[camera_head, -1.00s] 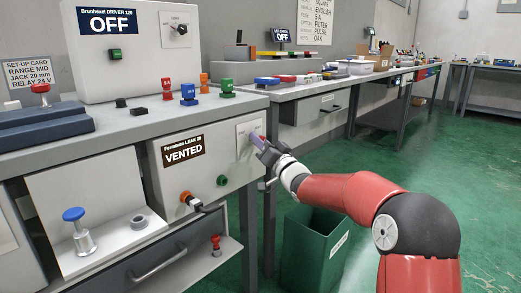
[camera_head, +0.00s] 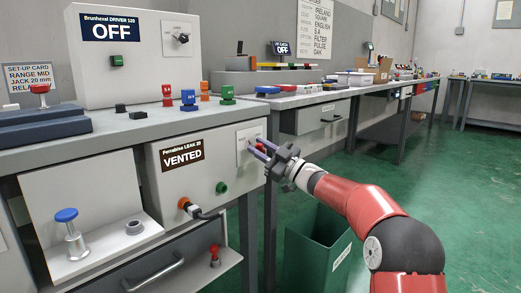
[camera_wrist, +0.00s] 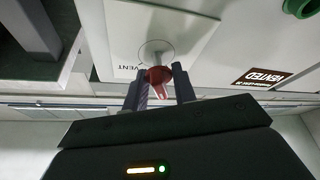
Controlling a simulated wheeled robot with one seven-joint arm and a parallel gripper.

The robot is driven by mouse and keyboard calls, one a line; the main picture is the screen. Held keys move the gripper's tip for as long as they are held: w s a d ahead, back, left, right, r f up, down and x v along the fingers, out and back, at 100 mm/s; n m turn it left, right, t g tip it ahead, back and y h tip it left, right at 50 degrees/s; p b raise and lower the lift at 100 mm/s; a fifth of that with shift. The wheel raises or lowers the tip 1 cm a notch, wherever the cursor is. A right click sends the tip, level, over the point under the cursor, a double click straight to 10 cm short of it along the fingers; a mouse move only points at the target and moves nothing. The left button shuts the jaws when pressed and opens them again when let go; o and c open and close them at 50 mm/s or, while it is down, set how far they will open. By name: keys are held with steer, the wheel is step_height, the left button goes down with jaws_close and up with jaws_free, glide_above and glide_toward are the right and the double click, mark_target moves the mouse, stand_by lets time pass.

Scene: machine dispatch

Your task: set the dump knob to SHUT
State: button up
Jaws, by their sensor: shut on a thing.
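The dump knob (camera_wrist: 159,78) is red and stands out from a round grey base on a pale plate; the part of the label that shows reads "VENT". My gripper (camera_head: 257,146) is at this plate (camera_head: 243,143), on the right end of the Ferrabine LEAK box. In the wrist view its two fingers (camera_wrist: 160,91) are on either side of the red knob, shut on it. The fingers hide most of the knob in the head view. The box's display (camera_head: 182,155) reads "VENTED".
A green button (camera_head: 221,187) and an orange connector with a cable (camera_head: 185,203) are on the box front. A Brunhexel DRIVER box (camera_head: 133,55) reading "OFF" stands on the bench above. A green bin (camera_head: 318,250) stands on the floor below my arm.

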steer(key=shift+n+g+p, duration=0.3)
steer(key=shift+n+g, duration=0.9)
steer(key=shift+n, duration=1.4)
steer(key=shift+f, duration=0.1)
steer(key=o, duration=0.6)
steer(key=shift+o, duration=0.2)
steer(key=shift+s, duration=0.1)
steer(key=v, duration=0.7)
steer(key=shift+d, duration=0.35)
steer(key=shift+f, duration=0.1)
